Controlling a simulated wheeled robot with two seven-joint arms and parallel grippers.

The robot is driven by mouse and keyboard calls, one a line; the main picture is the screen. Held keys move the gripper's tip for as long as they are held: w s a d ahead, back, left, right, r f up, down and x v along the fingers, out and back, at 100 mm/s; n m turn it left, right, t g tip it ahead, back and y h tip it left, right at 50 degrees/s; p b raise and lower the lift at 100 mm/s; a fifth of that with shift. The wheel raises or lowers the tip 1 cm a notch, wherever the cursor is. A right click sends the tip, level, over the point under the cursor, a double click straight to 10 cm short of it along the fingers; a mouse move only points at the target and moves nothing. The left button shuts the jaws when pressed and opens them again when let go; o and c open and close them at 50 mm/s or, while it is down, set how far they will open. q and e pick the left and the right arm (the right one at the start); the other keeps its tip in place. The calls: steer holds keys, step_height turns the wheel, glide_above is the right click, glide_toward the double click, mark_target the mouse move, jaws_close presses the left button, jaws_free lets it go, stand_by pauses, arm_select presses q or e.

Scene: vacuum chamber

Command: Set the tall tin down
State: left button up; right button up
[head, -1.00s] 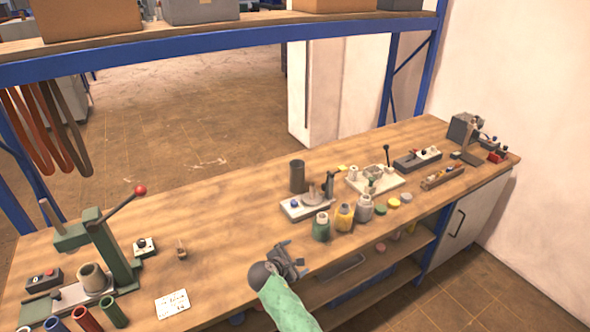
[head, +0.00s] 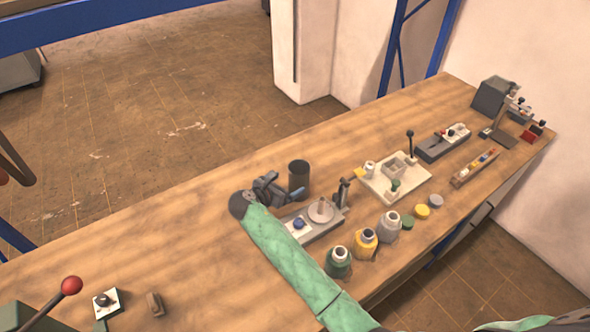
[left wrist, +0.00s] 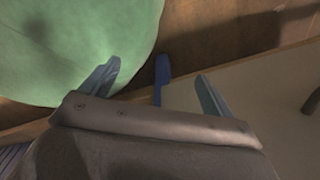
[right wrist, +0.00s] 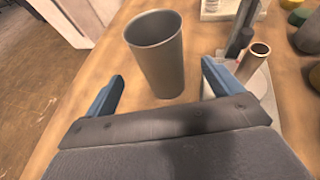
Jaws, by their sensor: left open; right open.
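The tall tin (head: 299,176) is a dark grey, open-topped cup standing upright on the wooden bench. It also shows in the right wrist view (right wrist: 160,60), ahead of the fingers and roughly between their lines, with bare wood between. My right gripper (head: 284,184) is open and empty, just left of the tin in the head view. In the right wrist view my right gripper (right wrist: 160,85) has its two blue fingers spread wide. My left gripper (left wrist: 158,85) shows only in the left wrist view, open with nothing between its fingers.
Green, yellow and grey bottles (head: 364,243) stand near the front edge. A pale plate (head: 394,178) with a lever lies farther right. Bare bench (head: 170,235) lies to the left.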

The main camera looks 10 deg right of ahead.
mark_target(299, 170)
steer(key=shift+w+d+f, duration=0.1)
steer(key=shift+w+d, duration=0.1)
steer(key=shift+w, duration=0.15)
steer(key=shift+x, duration=0.85)
steer(key=shift+r+x, duration=0.2)
steer(key=shift+x, duration=2.4)
steer(key=shift+s+d, duration=0.1)
steer(key=shift+d, duration=0.05)
steer(key=c, duration=1)
steer(key=shift+c, duration=0.6)
steer(key=shift+r, duration=0.1)
